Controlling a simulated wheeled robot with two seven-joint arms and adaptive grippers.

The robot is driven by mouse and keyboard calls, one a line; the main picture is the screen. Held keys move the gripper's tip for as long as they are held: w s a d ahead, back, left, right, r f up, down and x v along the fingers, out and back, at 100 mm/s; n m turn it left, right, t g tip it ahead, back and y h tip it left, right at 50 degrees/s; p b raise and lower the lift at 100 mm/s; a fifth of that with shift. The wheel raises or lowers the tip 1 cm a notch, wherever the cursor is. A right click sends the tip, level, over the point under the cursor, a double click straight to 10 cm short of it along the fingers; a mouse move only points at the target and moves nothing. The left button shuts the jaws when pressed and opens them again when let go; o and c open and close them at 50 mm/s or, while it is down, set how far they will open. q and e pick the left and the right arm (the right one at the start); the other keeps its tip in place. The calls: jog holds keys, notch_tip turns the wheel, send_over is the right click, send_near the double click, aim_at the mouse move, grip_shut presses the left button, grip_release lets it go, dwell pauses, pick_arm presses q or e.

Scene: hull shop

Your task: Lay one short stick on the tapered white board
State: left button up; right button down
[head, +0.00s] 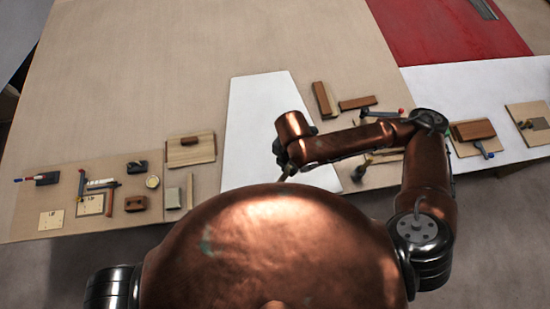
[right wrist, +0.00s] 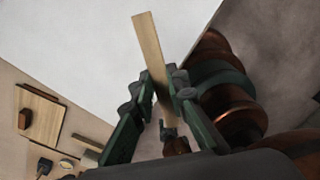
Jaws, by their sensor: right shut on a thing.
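The tapered white board (head: 258,110) lies flat on the bench in the middle of the head view, and its near end is hidden behind my own body. It also fills the upper part of the right wrist view (right wrist: 80,45). My right gripper (head: 287,173) is over the near part of the board. In the right wrist view its fingers (right wrist: 162,92) are shut on a short pale wooden stick (right wrist: 151,45). The stick's far end shows against the white board; I cannot tell whether it touches. My left gripper is out of view.
Left of the board are a wooden board with a brown block (head: 190,151), a pale upright-lying strip (head: 190,190) and several small tools. Right of it lie brown blocks (head: 322,99) and a dark-headed tool (head: 382,112). The board's far part is clear.

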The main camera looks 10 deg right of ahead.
aim_at(281, 179)
jog(key=s+a+n, duration=0.1)
jog(key=n, duration=0.1)
jog(key=a+f+n, duration=0.1)
jog(key=n, duration=0.1)
jog(key=s+n, duration=0.1)
jog(key=n, duration=0.1)
jog(key=shift+s+a+f+n, duration=0.2)
jog(key=shift+s+a+n, duration=0.1)
jog(key=shift+a+n, duration=0.1)
jog(key=shift+s+a+f+n, duration=0.2)
jog(key=shift+s+a+n, duration=0.1)
jog(key=shift+n, duration=0.6)
jog(key=shift+w+d+f, duration=0.2)
jog(key=shift+w, duration=0.05)
jog(key=w+d+f, duration=0.2)
jog(key=w, duration=0.1)
jog(key=w+d+f+b, duration=0.1)
jog(key=w+d+f, duration=0.1)
jog(key=w+f, duration=0.1)
jog(key=w+d+f, duration=0.2)
jog(key=w+f, duration=0.1)
jog(key=w, duration=0.1)
jog(key=shift+w, duration=0.2)
jog(key=shift+w+d+f+b, duration=0.2)
jog(key=shift+w+f+b, duration=0.1)
jog(key=shift+w+f, duration=0.25)
jog(key=shift+f, duration=1.75)
jog(key=shift+f, duration=0.1)
